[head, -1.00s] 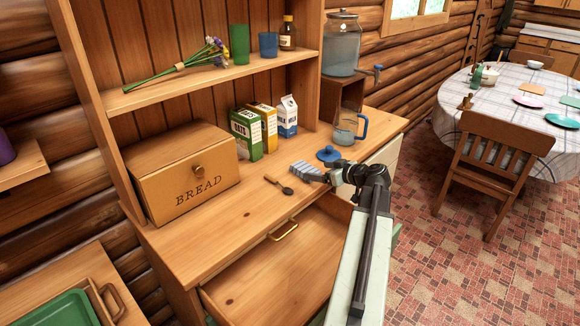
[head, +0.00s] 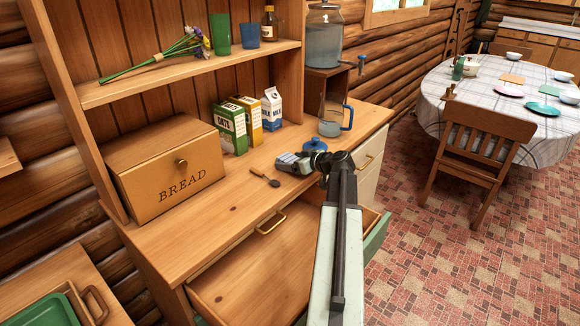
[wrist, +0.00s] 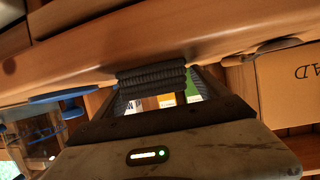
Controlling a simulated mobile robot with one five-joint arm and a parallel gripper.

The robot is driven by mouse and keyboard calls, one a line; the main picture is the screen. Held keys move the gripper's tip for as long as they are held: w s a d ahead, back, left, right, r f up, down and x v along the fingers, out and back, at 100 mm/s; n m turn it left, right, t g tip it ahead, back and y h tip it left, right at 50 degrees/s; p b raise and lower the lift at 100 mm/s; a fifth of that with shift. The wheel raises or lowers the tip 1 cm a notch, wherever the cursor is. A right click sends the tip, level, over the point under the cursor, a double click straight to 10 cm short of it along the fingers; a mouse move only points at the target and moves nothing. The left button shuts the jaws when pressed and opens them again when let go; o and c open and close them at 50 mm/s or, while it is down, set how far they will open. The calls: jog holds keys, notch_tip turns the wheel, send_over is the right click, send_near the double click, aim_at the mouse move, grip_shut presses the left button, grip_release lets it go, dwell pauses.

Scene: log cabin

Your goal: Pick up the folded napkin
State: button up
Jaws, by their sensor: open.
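The jaws are open. I cannot tell whether the fingers touch the cloth.
A spoon (head: 262,178) lies left of the napkin, a blue lid (head: 315,146) just behind it. A glass pitcher (head: 332,122), cartons (head: 230,128) and bread box (head: 165,168) stand behind and left. An open drawer (head: 265,275) juts out below the counter.

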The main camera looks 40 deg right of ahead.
jog(key=c, duration=1.4)
jog(key=shift+c, duration=0.2)
jog(key=shift+r, duration=0.15)
